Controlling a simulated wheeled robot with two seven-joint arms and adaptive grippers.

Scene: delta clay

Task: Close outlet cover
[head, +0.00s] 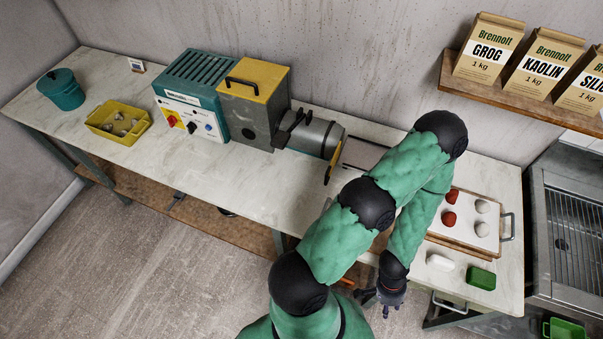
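A small white plate (136,64) with a dark mark sits low against the back wall, at the table's rear edge in the far left of the head view. It may be the outlet, but it is too small to tell its cover's state. My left gripper (388,298) hangs at the end of my green arm, near the table's front edge in the lower right, far from that plate. Its fingers are small and dark, so I cannot tell whether they are open. My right gripper is not in view.
A teal pot (62,89), yellow bin (118,122) and teal control box (190,97) with a grey-and-yellow machine (252,104) stand on the table's left half. A board (470,235) with red and white lumps lies right. Free tabletop (245,175) runs along the front.

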